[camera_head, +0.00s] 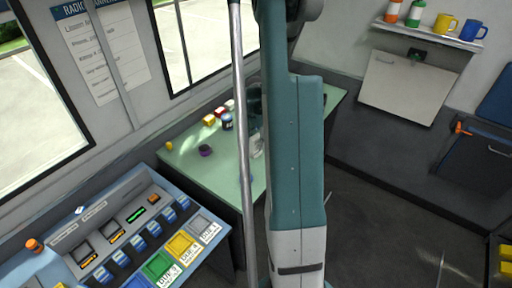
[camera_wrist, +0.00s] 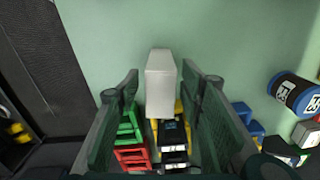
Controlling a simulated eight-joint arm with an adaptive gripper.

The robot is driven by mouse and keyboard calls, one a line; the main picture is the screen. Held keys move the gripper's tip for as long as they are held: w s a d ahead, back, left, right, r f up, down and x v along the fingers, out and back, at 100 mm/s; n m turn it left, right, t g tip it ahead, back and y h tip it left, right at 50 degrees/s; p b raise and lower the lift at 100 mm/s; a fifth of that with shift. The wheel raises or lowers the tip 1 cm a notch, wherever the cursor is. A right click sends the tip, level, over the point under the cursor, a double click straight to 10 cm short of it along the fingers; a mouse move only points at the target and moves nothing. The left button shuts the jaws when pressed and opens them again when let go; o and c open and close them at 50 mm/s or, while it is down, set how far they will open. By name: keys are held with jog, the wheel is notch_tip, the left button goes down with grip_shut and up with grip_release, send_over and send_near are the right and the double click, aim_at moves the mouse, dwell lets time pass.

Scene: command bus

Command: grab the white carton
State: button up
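The white carton (camera_wrist: 161,85) stands on the pale green table top in the wrist view, in the middle of the picture. My gripper (camera_wrist: 160,90) is open, with one dark finger to the left of the carton and one to the right. Gaps show between the carton and both fingertips, so no contact is visible. The carton's lower part is partly hidden by coloured objects nearer the camera. In the head view my own arm covers much of the table, and I cannot make out the carton clearly there.
Green, red, yellow and black items (camera_wrist: 172,140) crowd between the fingers, nearer the camera. A dark blue labelled can (camera_wrist: 294,92) and blue items (camera_wrist: 243,115) lie to the right. The green table (camera_head: 190,160) has bare surface behind the carton. A console (camera_head: 135,235) stands front left.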

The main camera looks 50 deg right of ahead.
aim_at(256, 148)
jog(key=shift+f, duration=2.3)
jog(key=c, duration=1)
